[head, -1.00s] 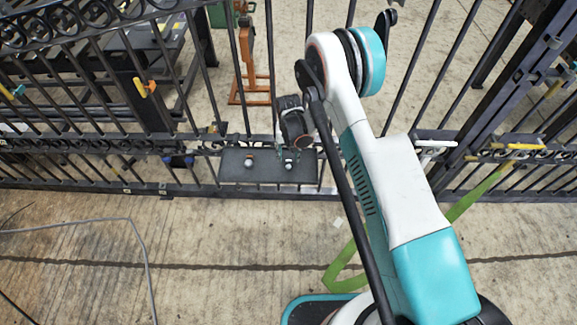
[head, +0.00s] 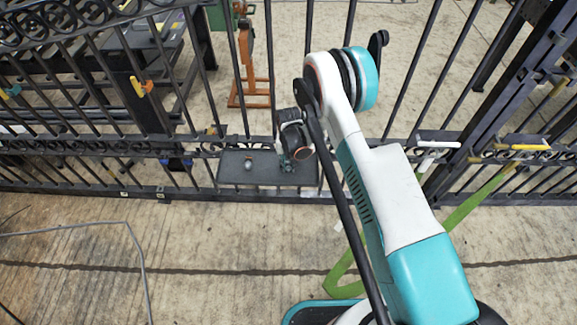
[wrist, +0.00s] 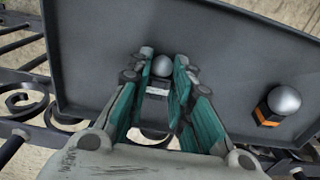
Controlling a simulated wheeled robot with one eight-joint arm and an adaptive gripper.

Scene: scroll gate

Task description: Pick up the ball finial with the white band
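The ball finial with the white band (wrist: 161,68) stands upright on a dark grey tray (wrist: 200,25) in the wrist view, a grey ball above a pale band. My gripper (wrist: 161,76) has a teal finger on each side of it, with narrow gaps seeming to show between fingers and ball. In the head view my gripper (head: 287,164) is down at the right part of the tray (head: 265,176) and hides this finial. A second finial with an orange band (wrist: 281,106) stands to the right in the wrist view; it is left of my gripper in the head view (head: 248,165).
The tray sits at a black iron scroll gate (head: 200,150), with bars above and beside it. Scrollwork (wrist: 30,105) runs along the tray's edge in the wrist view. A grey cable (head: 135,235) lies on the floor at the left. The tray is bare between the finials.

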